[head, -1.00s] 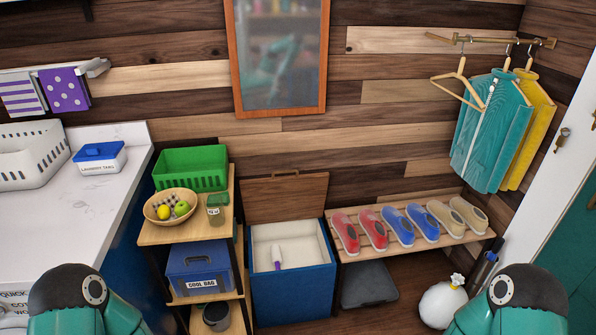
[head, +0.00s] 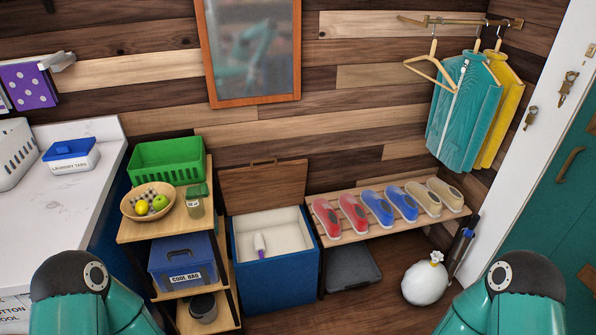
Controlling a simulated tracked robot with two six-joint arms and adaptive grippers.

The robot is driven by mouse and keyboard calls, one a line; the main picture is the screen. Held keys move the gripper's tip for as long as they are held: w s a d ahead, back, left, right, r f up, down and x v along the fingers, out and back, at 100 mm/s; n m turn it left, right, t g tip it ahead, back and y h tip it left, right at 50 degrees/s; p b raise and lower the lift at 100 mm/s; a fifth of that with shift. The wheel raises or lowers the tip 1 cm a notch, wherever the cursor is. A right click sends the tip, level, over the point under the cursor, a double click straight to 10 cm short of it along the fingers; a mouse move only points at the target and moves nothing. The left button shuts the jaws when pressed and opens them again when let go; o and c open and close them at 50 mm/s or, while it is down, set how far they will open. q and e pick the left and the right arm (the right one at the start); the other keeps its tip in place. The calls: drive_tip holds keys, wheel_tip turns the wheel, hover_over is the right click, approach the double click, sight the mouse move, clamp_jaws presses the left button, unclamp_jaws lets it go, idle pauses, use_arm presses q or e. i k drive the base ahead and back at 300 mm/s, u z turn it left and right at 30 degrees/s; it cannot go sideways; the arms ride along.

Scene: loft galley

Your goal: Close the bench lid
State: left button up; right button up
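The blue bench (head: 283,282) stands on the floor at the centre of the head view. Its brown wooden lid (head: 264,186) stands open, tilted up against the wall behind it. The inside is pale, and a small white and purple item (head: 260,245) lies in it. The front of both my arms shows at the lower left and lower right, well apart from the bench. Neither of my grippers can be seen in this view.
A shelf (head: 135,230) with a fruit bowl, green basket and cool bag stands left of the bench. A shoe rack (head: 355,235) with several shoes adjoins the right side. A white round ornament (head: 425,283) stands on the floor. The floor in front is partly clear.

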sight(263, 187)
drive_tip(key=k, duration=0.4)
drive_tip(key=u, duration=0.2)
drive_tip(key=i, duration=1.75)
drive_tip(key=z, duration=0.6)
